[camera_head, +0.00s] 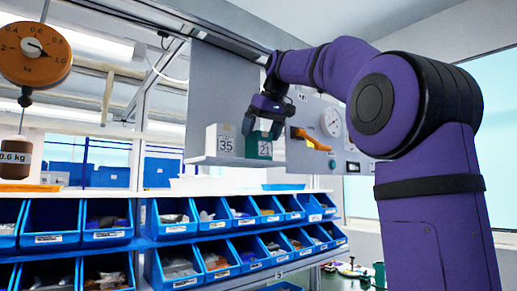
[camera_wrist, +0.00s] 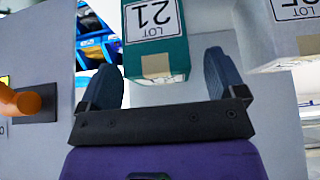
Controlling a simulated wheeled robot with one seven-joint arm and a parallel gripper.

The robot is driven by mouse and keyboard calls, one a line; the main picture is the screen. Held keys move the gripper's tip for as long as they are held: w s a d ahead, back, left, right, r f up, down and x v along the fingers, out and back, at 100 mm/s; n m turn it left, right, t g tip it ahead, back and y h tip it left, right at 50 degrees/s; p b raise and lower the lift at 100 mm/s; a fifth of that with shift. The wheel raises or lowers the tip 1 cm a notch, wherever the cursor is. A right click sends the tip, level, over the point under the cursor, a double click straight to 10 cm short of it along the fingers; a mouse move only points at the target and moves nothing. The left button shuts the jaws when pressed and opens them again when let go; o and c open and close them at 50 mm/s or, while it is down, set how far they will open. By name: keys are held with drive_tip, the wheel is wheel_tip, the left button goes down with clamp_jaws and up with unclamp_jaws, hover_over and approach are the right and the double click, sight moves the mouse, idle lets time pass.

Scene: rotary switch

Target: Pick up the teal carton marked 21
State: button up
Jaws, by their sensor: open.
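The teal carton marked 21 (camera_head: 259,148) stands upright on a shelf on the grey panel, right of a white carton marked 35 (camera_head: 221,141). My gripper (camera_head: 265,124) is at the carton's upper part, its fingers pointing down and partly covering it. In the wrist view the teal carton (camera_wrist: 155,52) shows between my open fingers (camera_wrist: 160,72), with a visible gap on each side. The white carton (camera_wrist: 270,35) is beyond the right finger there. Whether a finger touches the teal carton cannot be told from the head view.
An orange handle (camera_head: 312,139) sticks out of the panel right of the teal carton; it shows at left in the wrist view (camera_wrist: 20,102). A round gauge (camera_head: 331,122) is farther right. Blue bins (camera_head: 190,235) fill racks below. A hanging scale (camera_head: 35,54) is at left.

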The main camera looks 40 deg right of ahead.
drive_tip(key=shift+x, duration=1.45)
drive_tip(key=shift+c, duration=0.2)
drive_tip(key=c, duration=1)
drive_tip(key=shift+r, duration=0.1)
